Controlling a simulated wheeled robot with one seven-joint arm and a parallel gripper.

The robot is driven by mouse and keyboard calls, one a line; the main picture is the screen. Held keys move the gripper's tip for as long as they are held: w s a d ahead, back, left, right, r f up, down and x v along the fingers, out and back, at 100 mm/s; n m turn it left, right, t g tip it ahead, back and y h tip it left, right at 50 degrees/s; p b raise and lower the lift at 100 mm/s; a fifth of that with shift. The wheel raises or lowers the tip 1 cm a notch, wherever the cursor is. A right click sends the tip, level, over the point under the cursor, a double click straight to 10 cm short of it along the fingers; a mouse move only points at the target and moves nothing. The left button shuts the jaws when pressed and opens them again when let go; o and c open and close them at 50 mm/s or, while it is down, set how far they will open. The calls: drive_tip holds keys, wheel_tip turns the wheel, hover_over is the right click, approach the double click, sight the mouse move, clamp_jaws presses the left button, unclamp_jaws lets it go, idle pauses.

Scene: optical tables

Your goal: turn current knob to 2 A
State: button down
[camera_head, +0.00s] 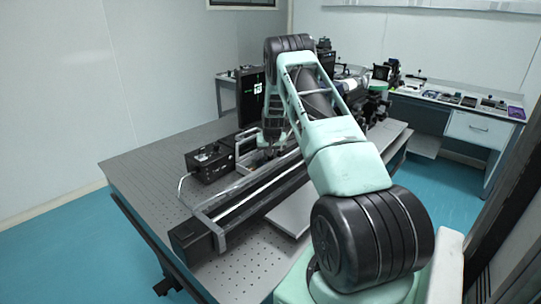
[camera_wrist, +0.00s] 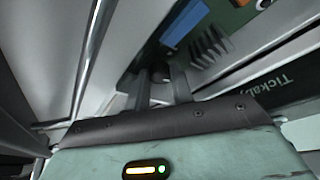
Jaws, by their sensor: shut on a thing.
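My gripper (camera_wrist: 163,88) shows in the wrist view with its two narrow fingers close together around a small dark round knob (camera_wrist: 160,71). The fingertips and the shade hide most of the knob, and I cannot read its scale or setting. In the head view my gripper (camera_head: 271,150) points down over the table, behind the long rail and right of a black box. The knob cannot be made out there.
In the wrist view, a green circuit board with a blue part (camera_wrist: 185,22) and a dark finned block (camera_wrist: 208,47) sit close beyond the fingers. In the head view, a black box (camera_head: 210,162) and long rail (camera_head: 250,205) stand on the perforated table (camera_head: 150,172).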

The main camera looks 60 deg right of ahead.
drive_tip(key=c, duration=1.5)
unclamp_jaws()
drive_tip(key=shift+s+d+r+n+t+y+p, duration=0.1)
drive_tip(key=shift+n+t+y+p, duration=0.1)
drive_tip(key=shift+n+p, duration=0.4)
drive_tip(key=shift+s+d+r+n+t+y+p, duration=0.1)
drive_tip(key=shift+n+y+p, duration=0.1)
drive_tip(key=shift+n+p, duration=0.4)
drive_tip(key=n+y+p, duration=0.1)
drive_tip(key=n+p, duration=0.2)
drive_tip(key=n, duration=0.1)
drive_tip(key=shift+t, duration=0.3)
drive_tip(key=shift+d+n+y, duration=0.1)
drive_tip(key=shift+n+y, duration=0.3)
drive_tip(key=shift+n, duration=0.2)
drive_tip(key=d+b+v, duration=0.1)
drive_tip(key=b+v, duration=0.2)
drive_tip(key=v, duration=0.8)
drive_tip(key=w+a+r+n+y, duration=0.1)
drive_tip(key=w+a+r, duration=0.1)
drive_tip(key=a, duration=1.1)
drive_tip(key=w+a+r+n+y+b, duration=0.1)
drive_tip(key=w+a, duration=0.4)
drive_tip(key=a, duration=0.9)
drive_tip(key=shift+a+r+n+g, duration=0.2)
drive_tip(key=shift+r+n+g, duration=0.25)
drive_tip(key=shift+r, duration=0.55)
